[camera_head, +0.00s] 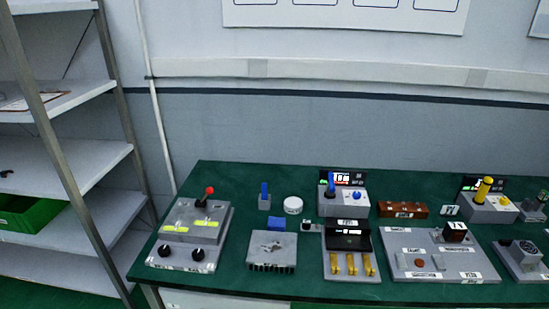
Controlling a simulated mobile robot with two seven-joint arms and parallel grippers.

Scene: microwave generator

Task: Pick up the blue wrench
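No thing is clearly recognisable as a wrench at this size. A narrow upright blue piece (264,189) stands in a small grey holder (264,204) on the left half of the green table; it may be the blue wrench, but I cannot tell. A flat blue piece (276,223) lies behind a grey finned block (262,262). Neither of my grippers is in view.
The green table (190,182) stands against the wall. A grey box with a red-knobbed lever (209,191) is at its left. A white round container (293,205) stands beside the holder. Several control panels fill the right side. A metal shelf (85,95) with a green bin (35,214) is at far left.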

